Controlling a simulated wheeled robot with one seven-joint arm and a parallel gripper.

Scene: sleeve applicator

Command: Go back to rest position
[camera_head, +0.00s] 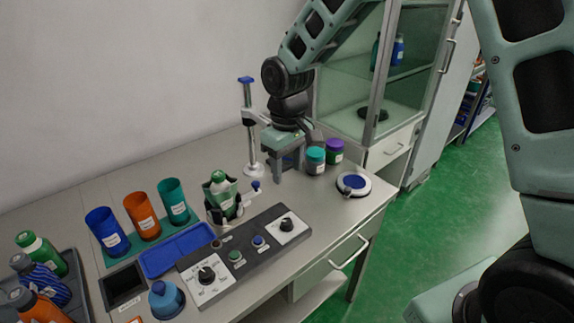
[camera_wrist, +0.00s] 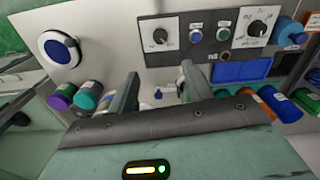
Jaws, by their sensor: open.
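My gripper (camera_head: 287,164) hangs above the back right part of the bench, beside the teal and purple jars. Its fingers also show in the wrist view (camera_wrist: 158,92), spread apart with nothing between them. A green-capped bottle (camera_head: 221,184) stands in a dark holder with a small blue knob at its side, to the left of my gripper in the head view. In the wrist view my gripper's body hides part of the bench. My arm reaches in from the upper right of the head view.
A blue-topped post stand (camera_head: 250,130) is close to my gripper's left. Teal (camera_head: 315,161) and purple (camera_head: 334,151) jars stand to its right, near a round white-and-blue dish (camera_head: 353,185). A control panel (camera_head: 262,244), cups and a blue tray (camera_head: 176,250) occupy the front. A glass cabinet (camera_head: 345,75) stands behind.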

